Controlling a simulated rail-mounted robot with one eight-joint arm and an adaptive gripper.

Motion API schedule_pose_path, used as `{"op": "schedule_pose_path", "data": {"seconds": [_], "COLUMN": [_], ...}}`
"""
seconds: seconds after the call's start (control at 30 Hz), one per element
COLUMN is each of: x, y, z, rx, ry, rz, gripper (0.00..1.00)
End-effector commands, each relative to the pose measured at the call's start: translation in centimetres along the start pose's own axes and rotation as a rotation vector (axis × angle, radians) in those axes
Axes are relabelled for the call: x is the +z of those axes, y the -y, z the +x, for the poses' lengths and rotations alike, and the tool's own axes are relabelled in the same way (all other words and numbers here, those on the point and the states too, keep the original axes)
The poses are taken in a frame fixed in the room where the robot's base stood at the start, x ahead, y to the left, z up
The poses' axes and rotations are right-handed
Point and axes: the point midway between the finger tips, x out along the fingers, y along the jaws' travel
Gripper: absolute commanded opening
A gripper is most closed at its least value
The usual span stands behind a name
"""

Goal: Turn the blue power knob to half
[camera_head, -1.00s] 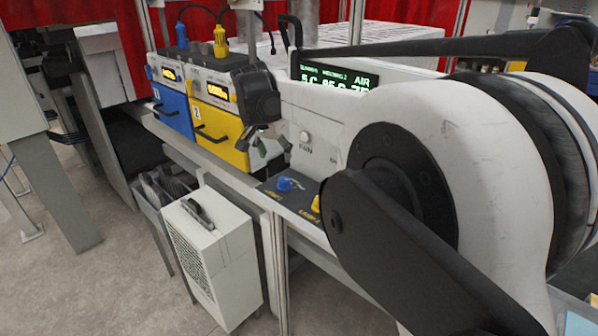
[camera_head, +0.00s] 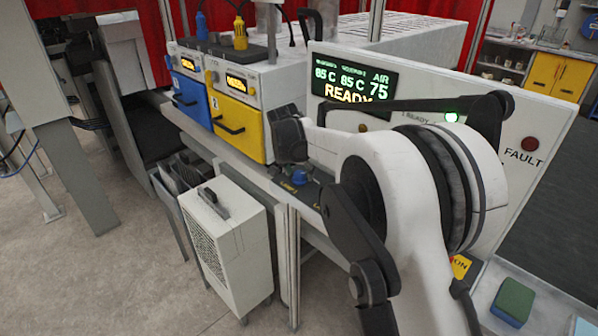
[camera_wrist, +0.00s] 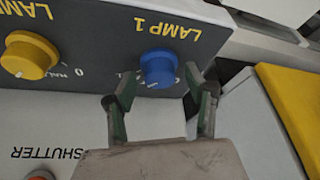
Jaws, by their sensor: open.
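The blue knob (camera_head: 299,177) sits on a dark control panel at the front of the machine. In the wrist view the blue knob (camera_wrist: 158,68) is under the upside-down label LAMP 1, with small scale marks beside it, partly hidden. My gripper (camera_wrist: 160,80) is open, with one green-sided finger on each side of the knob. Gaps show between the fingers and the knob, and nothing is held. In the head view my gripper (camera_head: 290,150) is just above the panel, its fingertips not clear.
A yellow knob (camera_wrist: 30,55) is beside the blue one, and a red button (camera_wrist: 41,178) lies below. The display (camera_head: 352,88) reads 85 C, 85 C, AIR 75, READY; a green light (camera_head: 451,117) is lit. Blue and yellow units (camera_head: 238,128) stand left of my gripper.

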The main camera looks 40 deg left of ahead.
Motion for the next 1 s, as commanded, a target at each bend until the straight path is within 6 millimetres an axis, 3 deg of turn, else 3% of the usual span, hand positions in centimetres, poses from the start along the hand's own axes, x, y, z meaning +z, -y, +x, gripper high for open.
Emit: {"op": "schedule_pose_path", "data": {"seconds": [0.23,0.57,1.0], "x": [0.0,0.0,0.1], "y": [0.0,0.0,-0.07], "z": [0.05,0.02,0.24], "rx": [0.0,0.0,-0.043], "ry": [0.0,0.0,0.0], "rz": [0.0,0.0,-0.103], "gripper": [0.48,0.05,0.05]}}
